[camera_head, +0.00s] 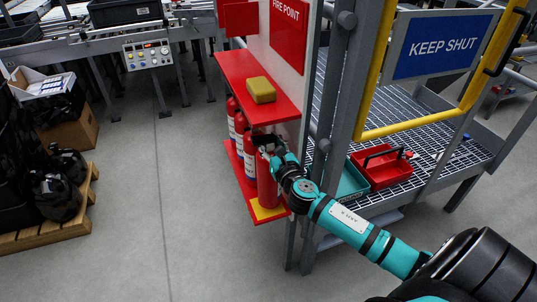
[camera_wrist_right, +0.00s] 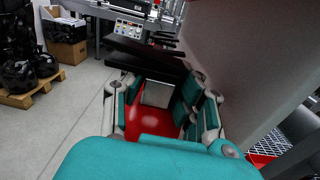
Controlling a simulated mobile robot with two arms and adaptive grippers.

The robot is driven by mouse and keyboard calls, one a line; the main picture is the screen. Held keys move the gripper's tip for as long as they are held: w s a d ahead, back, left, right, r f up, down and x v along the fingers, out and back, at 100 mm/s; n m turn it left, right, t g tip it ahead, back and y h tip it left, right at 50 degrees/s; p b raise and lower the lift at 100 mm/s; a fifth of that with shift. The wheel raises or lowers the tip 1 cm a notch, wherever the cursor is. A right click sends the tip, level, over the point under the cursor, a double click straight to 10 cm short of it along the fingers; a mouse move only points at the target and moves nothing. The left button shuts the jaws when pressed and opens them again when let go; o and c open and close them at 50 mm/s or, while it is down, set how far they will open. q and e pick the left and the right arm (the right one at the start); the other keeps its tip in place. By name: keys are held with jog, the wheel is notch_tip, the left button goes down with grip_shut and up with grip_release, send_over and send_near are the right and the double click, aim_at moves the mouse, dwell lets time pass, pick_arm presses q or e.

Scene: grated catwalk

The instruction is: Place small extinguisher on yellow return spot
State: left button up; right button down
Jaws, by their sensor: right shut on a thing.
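The small red extinguisher (camera_head: 266,183) is upright at the near end of the lower red shelf of the fire point. My right gripper (camera_head: 270,148) is shut around its top part. In the right wrist view, teal fingers flank the red extinguisher (camera_wrist_right: 150,128), and its pale label shows between them. The yellow return spot (camera_head: 268,210) is on the lower shelf, directly under the extinguisher. The extinguisher's base overlaps the spot in the picture. I cannot tell whether it touches the shelf. My left gripper is not in view.
Several other red extinguishers (camera_head: 239,128) stand in a row behind on the same shelf. A yellow block (camera_head: 261,90) lies on the upper red shelf (camera_head: 232,65) above. A grey gate post (camera_head: 340,90) stands close to the right.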

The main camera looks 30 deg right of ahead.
jog(key=shift+w+d+r, duration=0.3)
jog(key=shift+w+d, duration=0.05)
jog(key=shift+w, duration=0.2)
jog(key=shift+f+b, duration=0.65)
jog(key=shift+f, duration=1.1)
jog(key=c, duration=1.5)
grip_release()
jog(key=shift+s+f, duration=0.1)
jog(key=shift+f, duration=0.3)
jog(key=o, duration=0.5)
jog(key=shift+s+a+r, duration=0.1)
jog(key=shift+c, duration=0.2)
